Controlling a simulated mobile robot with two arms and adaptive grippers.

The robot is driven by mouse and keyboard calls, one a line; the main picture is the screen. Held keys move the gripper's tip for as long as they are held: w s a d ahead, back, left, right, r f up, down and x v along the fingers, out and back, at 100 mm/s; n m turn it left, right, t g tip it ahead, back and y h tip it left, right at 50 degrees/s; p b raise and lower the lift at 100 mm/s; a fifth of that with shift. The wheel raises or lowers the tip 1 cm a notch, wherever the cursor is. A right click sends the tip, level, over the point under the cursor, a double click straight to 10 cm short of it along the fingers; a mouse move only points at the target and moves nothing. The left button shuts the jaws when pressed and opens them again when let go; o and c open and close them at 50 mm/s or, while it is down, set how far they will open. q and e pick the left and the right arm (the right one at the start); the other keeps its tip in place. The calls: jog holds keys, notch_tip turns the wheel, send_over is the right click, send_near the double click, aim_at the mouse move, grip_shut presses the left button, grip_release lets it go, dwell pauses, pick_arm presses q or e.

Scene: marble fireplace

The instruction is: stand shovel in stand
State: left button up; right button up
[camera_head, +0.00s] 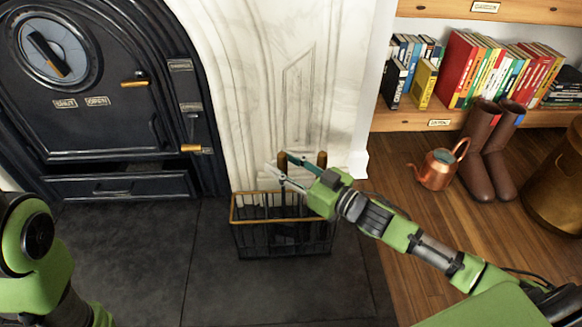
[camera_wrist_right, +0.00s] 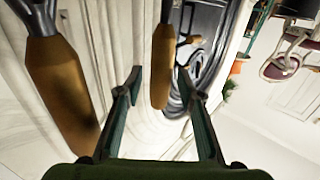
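The stand (camera_head: 236,222) is a black wire basket with a gold rim on the dark hearth. Two tools with brown wooden handles rise at it; one handle (camera_head: 282,162) is by my right gripper's fingertips, the other handle (camera_head: 321,159) is to the right. I cannot tell which is the shovel; their lower ends are unclear among the dark wires. My right gripper (camera_head: 276,172) is open above the stand. In the right wrist view, one handle (camera_wrist_right: 163,65) shows between the spread fingers, with no clear contact, and another handle (camera_wrist_right: 60,95) is outside them at left. My left gripper is out of view.
A black stove door (camera_head: 110,130) with brass handles is at left, and a white marble surround (camera_head: 255,90) rises behind the stand. A copper watering can (camera_head: 437,170), brown boots (camera_head: 484,145) and a bookshelf (camera_head: 475,118) are at right. The hearth left of the stand is clear.

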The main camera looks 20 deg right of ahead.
jog(key=v, duration=1.2)
jog(key=shift+w+r, duration=0.1)
dwell(0.6)
